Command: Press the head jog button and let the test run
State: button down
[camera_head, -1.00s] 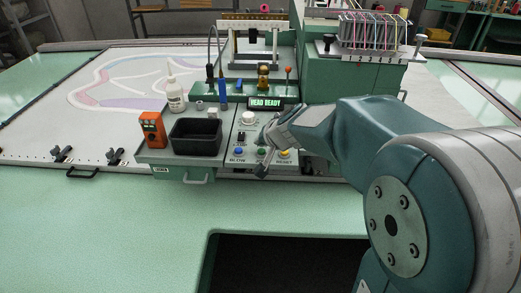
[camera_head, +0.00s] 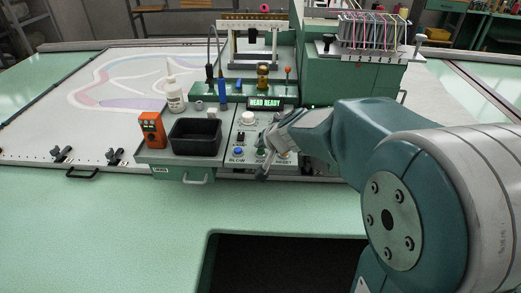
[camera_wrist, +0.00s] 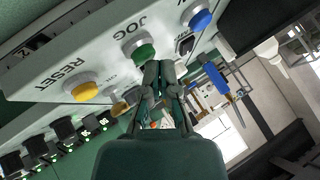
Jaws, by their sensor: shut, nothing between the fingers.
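The green jog button (camera_wrist: 144,52) sits in a pale ring on the control panel, under the upside-down label JOG in the wrist view. In the head view the green button (camera_head: 260,153) is partly covered by my gripper (camera_head: 262,175). My gripper is shut and empty. In the wrist view its fingertips (camera_wrist: 153,68) overlap the lower edge of the button; I cannot tell whether they touch it. The yellow reset button (camera_wrist: 84,91) and blue button (camera_wrist: 200,19) lie on either side. The display (camera_head: 265,104) reads HEAD READY.
A black bin (camera_head: 196,137), an orange device (camera_head: 152,130) and a white bottle (camera_head: 175,95) stand left of the panel. A row of yarn cones or threads (camera_head: 373,31) sits on the green head behind. The green tabletop (camera_head: 110,235) in front is clear.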

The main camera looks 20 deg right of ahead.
aim_at(261, 151)
jog(key=shift+f, duration=0.4)
dwell(0.3)
jog(key=shift+r, duration=1)
jog(key=shift+r, duration=2.5)
